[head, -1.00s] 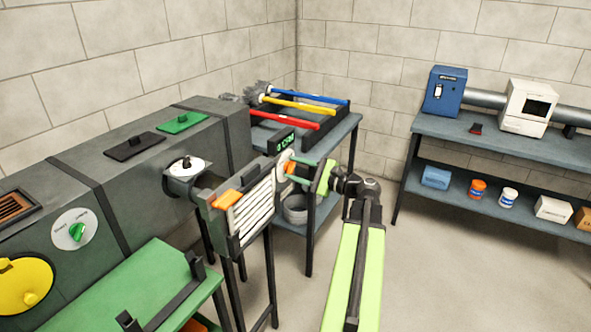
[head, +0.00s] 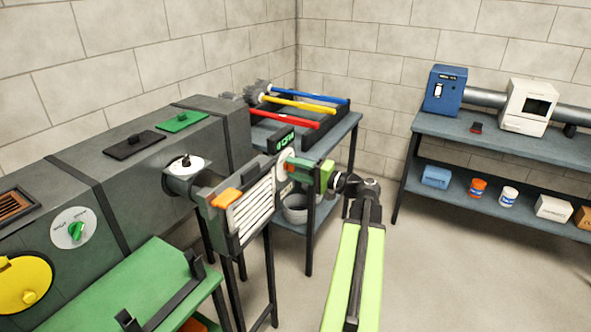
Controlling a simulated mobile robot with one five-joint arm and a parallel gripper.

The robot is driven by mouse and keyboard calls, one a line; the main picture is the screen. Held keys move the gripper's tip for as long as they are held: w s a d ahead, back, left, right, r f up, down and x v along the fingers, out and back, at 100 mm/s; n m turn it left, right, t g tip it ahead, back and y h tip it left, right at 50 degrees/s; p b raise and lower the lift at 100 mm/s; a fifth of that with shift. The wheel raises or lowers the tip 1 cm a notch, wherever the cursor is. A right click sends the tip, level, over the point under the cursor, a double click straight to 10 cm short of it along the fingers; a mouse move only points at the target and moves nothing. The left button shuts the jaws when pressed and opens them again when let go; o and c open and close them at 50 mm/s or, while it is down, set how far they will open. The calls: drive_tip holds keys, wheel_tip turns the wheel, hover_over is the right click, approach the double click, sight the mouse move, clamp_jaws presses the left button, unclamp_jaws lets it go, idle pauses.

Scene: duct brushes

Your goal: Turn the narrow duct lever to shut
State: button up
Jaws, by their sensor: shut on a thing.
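The lever is a small orange handle on a round white dial (head: 282,162), at the right end of the grey duct fitting with white slats (head: 252,212). My gripper (head: 299,168) has its green fingers at this dial and is shut on the orange lever. The fingers cover most of the lever, so its exact angle is hard to read.
A large grey duct (head: 130,190) with a green-knobbed dial (head: 76,229) and a yellow disc (head: 25,285) fills the left. Red, yellow and blue-handled brushes (head: 303,104) lie on the bench behind. A shelf bench (head: 455,148) stands at right. The floor between is clear.

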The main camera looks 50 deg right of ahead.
drive_tip(key=n, duration=0.3)
drive_tip(key=shift+f+n, duration=0.1)
drive_tip(key=shift+n, duration=0.2)
drive_tip(key=shift+f+n, duration=0.1)
drive_tip(key=shift+n, duration=1.7)
drive_tip(key=o, duration=1.4)
drive_tip(key=v, duration=1.7)
drive_tip(key=shift+s, duration=0.2)
